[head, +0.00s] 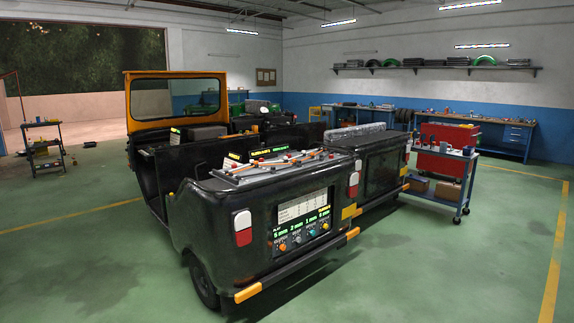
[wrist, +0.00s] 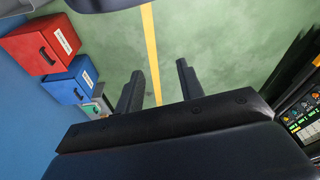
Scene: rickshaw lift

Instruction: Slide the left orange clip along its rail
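The black rickshaw (head: 205,212) stands in the middle of the head view. On its rear top is a light panel (head: 270,170) with rail-like strips, small red knobs and small orange parts. One orange part (head: 243,169) lies on the left side of this panel. It is too small to tell whether it is the left clip or how it sits on a rail. My gripper (wrist: 159,68) shows in the wrist view as two dark fingers apart, with only green floor and a yellow line between them. It is open and empty. The clips do not show in the wrist view.
A small dark cart (head: 42,147) is at far left. Red (wrist: 42,45) and blue (wrist: 70,80) boxes are left in the wrist view. A knobbed panel (wrist: 302,118) is at its right edge. Front floor is clear.

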